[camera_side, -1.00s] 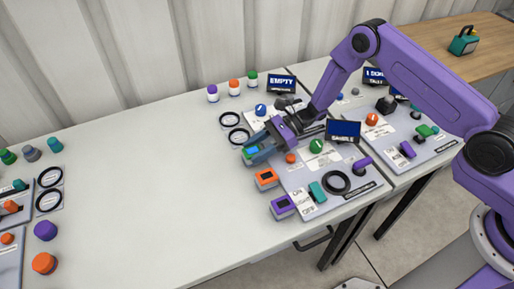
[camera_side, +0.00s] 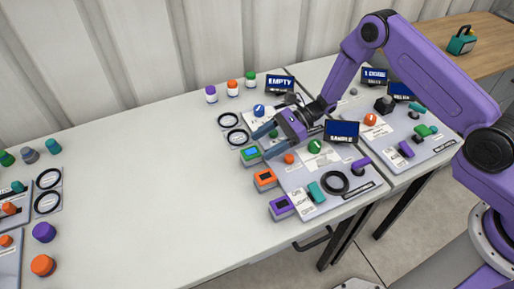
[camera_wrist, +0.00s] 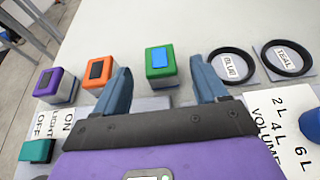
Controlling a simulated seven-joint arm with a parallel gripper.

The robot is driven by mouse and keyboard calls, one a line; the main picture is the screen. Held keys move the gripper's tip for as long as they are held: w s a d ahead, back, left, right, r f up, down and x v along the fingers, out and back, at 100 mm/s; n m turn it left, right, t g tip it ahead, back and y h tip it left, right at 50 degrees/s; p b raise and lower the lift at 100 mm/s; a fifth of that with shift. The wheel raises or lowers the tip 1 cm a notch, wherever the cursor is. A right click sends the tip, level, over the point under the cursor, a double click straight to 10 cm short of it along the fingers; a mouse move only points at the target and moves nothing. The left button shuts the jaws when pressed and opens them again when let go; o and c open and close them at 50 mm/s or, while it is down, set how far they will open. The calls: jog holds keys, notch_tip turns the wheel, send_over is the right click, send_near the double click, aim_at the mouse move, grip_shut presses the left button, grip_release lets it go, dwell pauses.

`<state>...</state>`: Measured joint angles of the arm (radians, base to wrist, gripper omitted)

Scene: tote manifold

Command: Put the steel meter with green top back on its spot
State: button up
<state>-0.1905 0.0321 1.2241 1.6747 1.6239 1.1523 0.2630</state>
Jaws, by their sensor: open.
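The steel meter with green top (camera_side: 250,155) stands upright on the table at the left edge of the grey panel, at the far end of a row of meters. It also shows in the wrist view (camera_wrist: 161,70), with a blue screen on its top. My gripper (camera_side: 268,141) is open and empty, just behind and right of the meter, apart from it in the side view. In the wrist view its two blue fingers (camera_wrist: 162,88) spread to either side of the meter. Any spot marking under the meter is hidden.
An orange-topped meter (camera_side: 265,179) and a purple-topped meter (camera_side: 282,207) stand in the same row. Two black rings (camera_side: 229,120) lie beyond the green one. The panel (camera_side: 310,212) carries knobs, a lever and a screen (camera_side: 341,131). The table's middle (camera_side: 150,190) is clear.

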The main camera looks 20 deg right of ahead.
jog(key=v, duration=0.8)
jog(key=shift+d, duration=0.15)
jog(key=s+r+n+g+h, duration=0.3)
jog(key=s+r+n+h, duration=0.15)
jog(key=s+n, duration=0.35)
jog(key=s+r+n+g+h, duration=0.35)
jog(key=s+r+n, duration=0.25)
jog(key=s, duration=0.4)
jog(key=s+d+r+n+t+h, duration=0.2)
jog(key=s+d+r+n+t, duration=0.1)
jog(key=s+d+n, duration=0.4)
jog(key=s+d+r+n+t+h, duration=0.3)
jog(key=s+d+n, duration=0.3)
jog(key=s+n, duration=0.2)
jog(key=shift+s+d+r+n+t, duration=0.35)
jog(key=shift+r+n, duration=0.25)
jog(key=shift+n, duration=0.2)
